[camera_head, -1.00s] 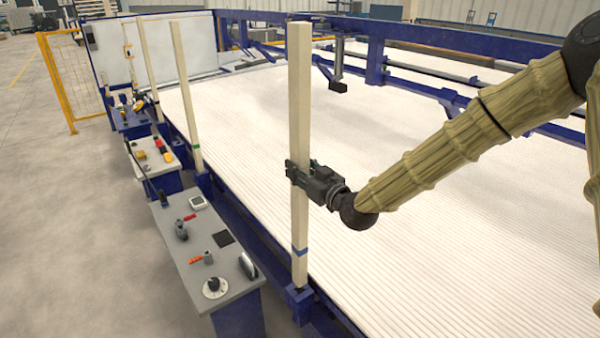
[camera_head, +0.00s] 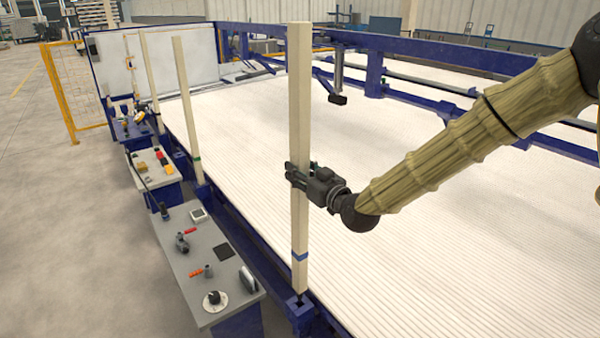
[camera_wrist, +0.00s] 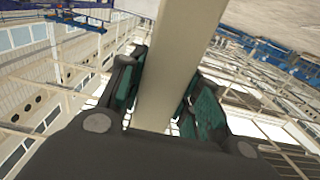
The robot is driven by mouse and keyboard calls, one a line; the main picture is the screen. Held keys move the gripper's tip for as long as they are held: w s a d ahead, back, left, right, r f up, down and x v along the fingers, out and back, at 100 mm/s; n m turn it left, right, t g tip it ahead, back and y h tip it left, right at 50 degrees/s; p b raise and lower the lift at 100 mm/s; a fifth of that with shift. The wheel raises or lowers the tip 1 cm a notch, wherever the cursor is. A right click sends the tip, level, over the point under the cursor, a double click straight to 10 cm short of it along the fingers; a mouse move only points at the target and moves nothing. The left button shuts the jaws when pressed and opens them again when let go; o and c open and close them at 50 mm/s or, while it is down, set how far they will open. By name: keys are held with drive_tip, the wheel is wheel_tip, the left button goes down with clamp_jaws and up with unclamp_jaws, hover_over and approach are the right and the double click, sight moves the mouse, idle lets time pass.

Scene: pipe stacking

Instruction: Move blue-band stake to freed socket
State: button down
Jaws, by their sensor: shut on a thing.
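A tall pale wooden stake with a blue band (camera_head: 300,120) stands upright in the head view. My gripper (camera_head: 298,175) is shut on this blue-band stake around its middle, reaching it from the right. The wrist view also shows the stake (camera_wrist: 180,60) between the dark and green finger pads. The stake's lower end is just above a blue socket (camera_head: 301,319) on the frame's near left edge, and the socket's dark opening shows. A stake with a green band (camera_head: 187,105) stands farther back at a blue socket (camera_head: 202,192). Other stakes (camera_head: 150,80) stand beyond it.
A grey console (camera_head: 222,262) with knobs and tools stands left of the socket. A second console (camera_head: 158,170) is behind it. A wide white ribbed bed (camera_head: 400,220) lies to the right, with a blue beam frame (camera_head: 440,45) behind.

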sight(305, 130)
drive_tip(key=shift+w+r, duration=0.1)
drive_tip(key=shift+r, duration=0.15)
drive_tip(key=shift+r+p, duration=2.55)
drive_tip(key=shift+r, duration=3.35)
